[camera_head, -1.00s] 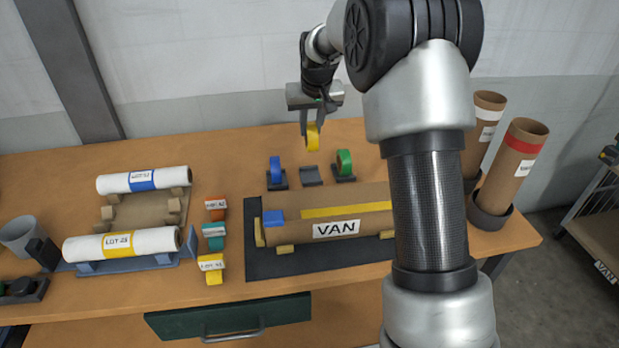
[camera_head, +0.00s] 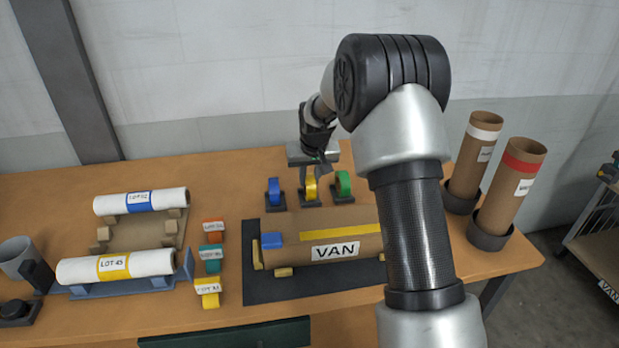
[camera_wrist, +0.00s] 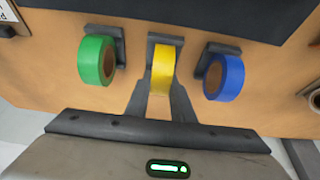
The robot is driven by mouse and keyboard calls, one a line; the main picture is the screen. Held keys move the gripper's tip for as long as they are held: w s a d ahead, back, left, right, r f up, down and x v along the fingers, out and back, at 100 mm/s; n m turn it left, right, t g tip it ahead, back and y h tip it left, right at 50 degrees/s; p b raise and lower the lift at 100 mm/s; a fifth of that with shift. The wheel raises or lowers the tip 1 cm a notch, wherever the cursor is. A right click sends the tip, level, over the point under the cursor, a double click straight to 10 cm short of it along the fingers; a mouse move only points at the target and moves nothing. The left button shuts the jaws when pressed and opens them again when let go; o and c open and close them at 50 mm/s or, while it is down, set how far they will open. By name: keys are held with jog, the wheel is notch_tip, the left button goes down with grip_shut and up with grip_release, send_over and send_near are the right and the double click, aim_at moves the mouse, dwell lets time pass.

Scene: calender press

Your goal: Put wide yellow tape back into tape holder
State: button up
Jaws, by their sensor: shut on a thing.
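The wide yellow tape (camera_head: 310,187) is upright at the middle tape holder (camera_head: 310,204), between the blue tape (camera_head: 274,191) and the green tape (camera_head: 343,184). My gripper (camera_head: 310,177) reaches down from above and is shut on the yellow tape. In the wrist view the yellow tape (camera_wrist: 162,70) is between my fingers (camera_wrist: 160,98), lined up with the dark middle holder (camera_wrist: 165,38). I cannot tell whether the tape fully rests on the holder. The green tape (camera_wrist: 95,60) and blue tape (camera_wrist: 223,78) stand in their own holders on either side.
A brown VAN tube (camera_head: 340,235) lies on a dark mat (camera_head: 262,292) in front of the holders. White rolls (camera_head: 140,202) lie at the left. Upright brown tubes (camera_head: 510,190) stand at the right. Neighbouring tapes are close to my fingers.

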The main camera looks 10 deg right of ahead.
jog(key=shift+f, duration=0.25)
jog(key=o, duration=0.9)
jog(key=shift+r, duration=0.1)
